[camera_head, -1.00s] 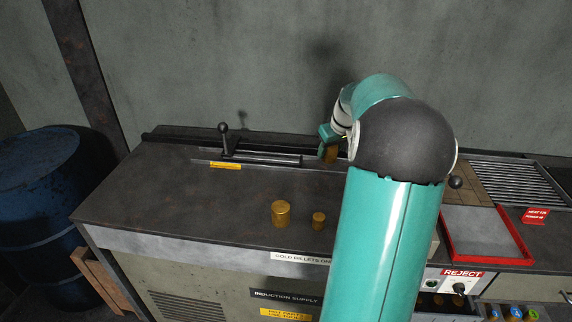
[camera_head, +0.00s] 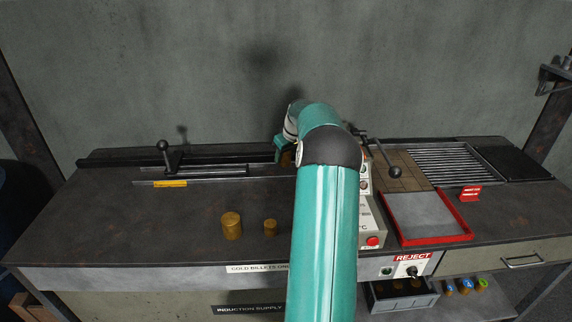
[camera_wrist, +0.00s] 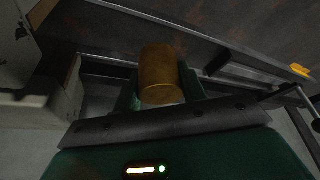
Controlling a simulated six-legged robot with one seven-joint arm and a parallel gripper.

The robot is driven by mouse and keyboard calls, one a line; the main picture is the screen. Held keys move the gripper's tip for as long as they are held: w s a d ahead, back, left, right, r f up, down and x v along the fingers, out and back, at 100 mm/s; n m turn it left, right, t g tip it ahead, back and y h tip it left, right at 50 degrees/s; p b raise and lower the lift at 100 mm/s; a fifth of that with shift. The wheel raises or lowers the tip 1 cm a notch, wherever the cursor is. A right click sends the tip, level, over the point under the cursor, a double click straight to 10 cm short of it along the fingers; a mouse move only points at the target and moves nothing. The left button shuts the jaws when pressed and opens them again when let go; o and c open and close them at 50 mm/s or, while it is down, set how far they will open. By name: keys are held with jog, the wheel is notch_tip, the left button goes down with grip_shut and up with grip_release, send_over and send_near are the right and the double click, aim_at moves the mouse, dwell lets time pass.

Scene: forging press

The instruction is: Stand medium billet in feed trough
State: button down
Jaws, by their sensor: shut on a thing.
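The medium billet (camera_wrist: 160,72) is a brass-coloured cylinder, seen large in the wrist view between the green fingers of my gripper (camera_wrist: 160,88). My gripper is shut on it. In the head view only a sliver of the billet (camera_head: 286,158) shows beside the gripper (camera_head: 283,150), the rest hidden by my arm. The feed trough (camera_head: 215,173) is a dark railed channel along the back of the bench, and its rails also show in the wrist view (camera_wrist: 240,70). The billet is at the trough's right end. I cannot tell whether it touches the trough floor.
A large billet (camera_head: 231,225) and a small billet (camera_head: 270,228) stand on the front of the bench. A black-knobbed lever (camera_head: 164,150) rises at the trough's left. A control box (camera_head: 371,225) and a red-rimmed tray (camera_head: 428,216) lie right of my arm.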

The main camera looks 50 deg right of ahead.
aim_at(286, 163)
jog(key=shift+w+d+f, duration=0.2)
jog(key=shift+d+f, duration=0.25)
jog(key=shift+f, duration=0.05)
jog(key=shift+w+d+f, duration=0.15)
jog(key=shift+d+f, duration=0.3)
jog(key=shift+f, duration=1.45)
jog(key=shift+f, duration=0.15)
jog(key=c, duration=1.1)
grip_release()
jog(key=shift+f, duration=0.1)
